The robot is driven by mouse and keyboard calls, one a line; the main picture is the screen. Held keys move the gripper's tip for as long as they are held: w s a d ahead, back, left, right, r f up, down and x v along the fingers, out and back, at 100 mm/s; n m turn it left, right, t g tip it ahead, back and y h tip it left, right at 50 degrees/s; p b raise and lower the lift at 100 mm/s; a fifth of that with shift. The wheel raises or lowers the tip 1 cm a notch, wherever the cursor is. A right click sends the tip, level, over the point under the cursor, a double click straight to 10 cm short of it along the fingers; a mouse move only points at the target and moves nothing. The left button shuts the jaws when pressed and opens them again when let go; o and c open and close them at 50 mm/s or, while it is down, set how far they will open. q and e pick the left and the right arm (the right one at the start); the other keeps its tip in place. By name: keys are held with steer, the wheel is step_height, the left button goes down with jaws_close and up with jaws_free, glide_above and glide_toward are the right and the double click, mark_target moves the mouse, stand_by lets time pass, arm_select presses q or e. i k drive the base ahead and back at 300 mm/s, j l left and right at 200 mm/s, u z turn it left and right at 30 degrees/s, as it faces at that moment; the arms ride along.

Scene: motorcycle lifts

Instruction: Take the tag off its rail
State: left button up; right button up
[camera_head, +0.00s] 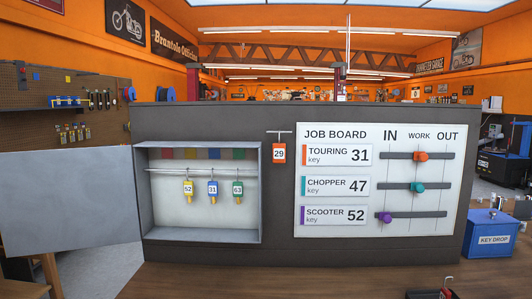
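An orange tag (279,153) marked 29 hangs from a small short rail (279,132) on the dark panel, between the open cabinet and the job board. Inside the cabinet, a yellow key tag marked 52 (188,188), a blue one marked 31 (213,188) and a green one (237,189), which seems to read 63, hang from a longer rail (160,170). Neither of my grippers shows in the head view.
The grey cabinet (148,215) has its door (65,205) swung open to the left. The job board (325,229) carries three sliders. A blue key drop box (490,222) stands at the right.

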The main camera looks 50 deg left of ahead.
mark_target(278, 149)
steer(key=u, duration=0.45)
steer(key=i+u, duration=0.15)
steer(key=u, duration=0.75)
steer(key=i+l+u, duration=0.6)
steer(key=u, duration=0.15)
steer(key=i+l, duration=0.45)
steer(key=l, duration=0.2)
steer(key=i+u, duration=0.05)
